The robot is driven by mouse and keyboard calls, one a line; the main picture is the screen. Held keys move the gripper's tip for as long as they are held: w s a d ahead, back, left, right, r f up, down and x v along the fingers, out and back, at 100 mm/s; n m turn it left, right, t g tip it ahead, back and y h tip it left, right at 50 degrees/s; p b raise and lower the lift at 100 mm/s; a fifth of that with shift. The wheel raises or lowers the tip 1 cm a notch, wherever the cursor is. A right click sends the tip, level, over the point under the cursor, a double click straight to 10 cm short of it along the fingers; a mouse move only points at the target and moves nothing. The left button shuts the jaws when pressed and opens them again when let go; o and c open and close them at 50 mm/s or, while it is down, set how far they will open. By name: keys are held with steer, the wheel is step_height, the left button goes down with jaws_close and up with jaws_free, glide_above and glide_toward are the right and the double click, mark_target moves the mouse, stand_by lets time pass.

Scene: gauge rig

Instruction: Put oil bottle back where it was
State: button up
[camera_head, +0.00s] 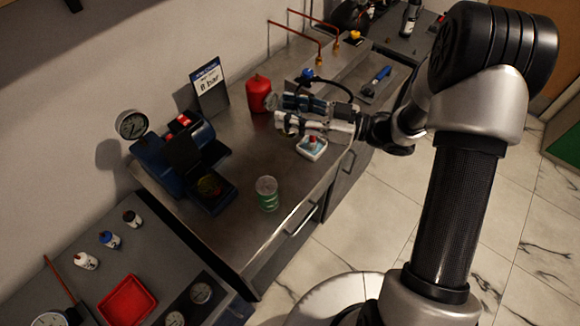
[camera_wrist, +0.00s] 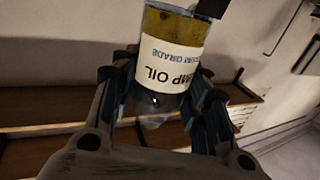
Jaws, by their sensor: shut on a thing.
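The oil bottle (camera_wrist: 172,52) fills the upper middle of the wrist view. It is clear with yellow oil and a white label reading "MP OIL", upside down in the picture. My gripper (camera_wrist: 158,90) is shut on it, one finger on each side. In the head view my gripper (camera_head: 283,112) is above the steel bench, pointing left, close to the red canister. A small greyish part of the bottle (camera_head: 271,102) shows at the fingertips there; the rest is hidden by the fingers. I cannot tell its exact height above the bench.
A red tray (camera_head: 127,300) and several small bottles stand front left. The bench middle is clear.

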step_height(320, 180, down, 20)
steer(key=b, duration=0.5)
steer(key=shift+r+b, duration=0.1)
steer(key=shift+b, duration=0.3)
steer(key=shift+s, duration=0.1)
steer(key=o, duration=0.7)
steer(key=shift+f, duration=0.25)
steer(key=o, duration=0.4)
steer(key=shift+o, duration=0.2)
